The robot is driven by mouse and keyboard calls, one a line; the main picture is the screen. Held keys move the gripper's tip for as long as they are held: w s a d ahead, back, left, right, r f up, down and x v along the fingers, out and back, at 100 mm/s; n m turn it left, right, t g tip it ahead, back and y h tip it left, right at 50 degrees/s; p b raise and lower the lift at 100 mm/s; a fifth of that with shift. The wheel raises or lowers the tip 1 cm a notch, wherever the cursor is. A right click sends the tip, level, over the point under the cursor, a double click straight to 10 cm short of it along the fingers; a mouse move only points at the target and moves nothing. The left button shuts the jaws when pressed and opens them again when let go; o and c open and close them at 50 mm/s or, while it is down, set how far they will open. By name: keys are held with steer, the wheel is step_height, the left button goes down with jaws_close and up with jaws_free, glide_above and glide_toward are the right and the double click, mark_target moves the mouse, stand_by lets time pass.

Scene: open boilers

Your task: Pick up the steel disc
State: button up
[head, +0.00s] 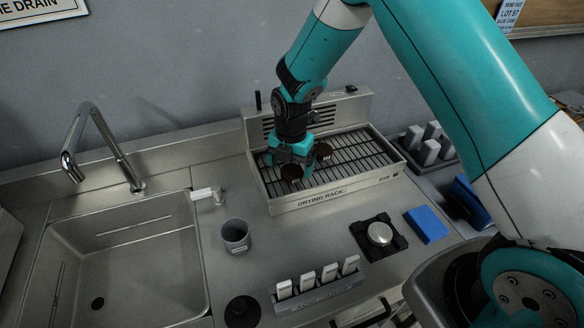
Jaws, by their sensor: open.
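The steel disc (380,233) is a round, shiny piece lying on a black square holder (362,240) on the steel counter. It stands in front of the drying rack (300,202), right of the middle. My gripper (289,163) is open and points down over the left part of the rack. It is behind and to the left of the disc, well apart from it. I cannot tell whether the fingers touch either one.
A blue block (427,225) lies right of the disc. A holder with several white pieces (318,290) stands in front. A grey cup (236,237) and a black round piece (242,311) stand to the left, beside the sink (120,262). Counter between cup and disc is clear.

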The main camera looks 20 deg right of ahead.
steer(key=shift+f, duration=1.1)
steer(key=c, duration=1)
steer(key=shift+c, duration=0.5)
steer(key=shift+r, duration=0.1)
